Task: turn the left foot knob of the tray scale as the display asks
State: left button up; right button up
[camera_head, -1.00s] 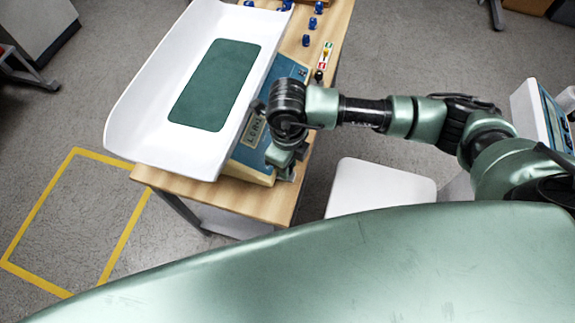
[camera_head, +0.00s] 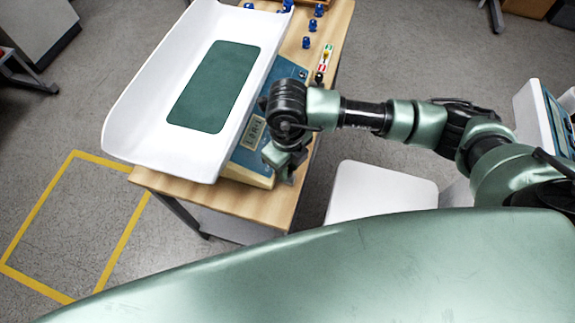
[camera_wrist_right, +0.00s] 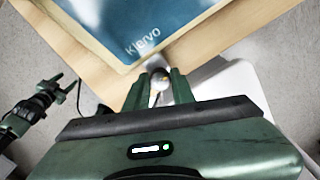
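Several blue pieces (camera_head: 306,42) and a small coloured strip (camera_head: 325,58) lie toward the table's far end. A white surface (camera_head: 380,190) is right of the table. Yellow tape (camera_head: 130,235) marks clear floor at the left.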

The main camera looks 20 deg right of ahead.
jog(key=shift+o, duration=0.4)
notch_tip(320, 180, up, 8)
jog(key=shift+f+b, duration=0.1)
jog(key=shift+b, duration=0.35)
dwell(0.4)
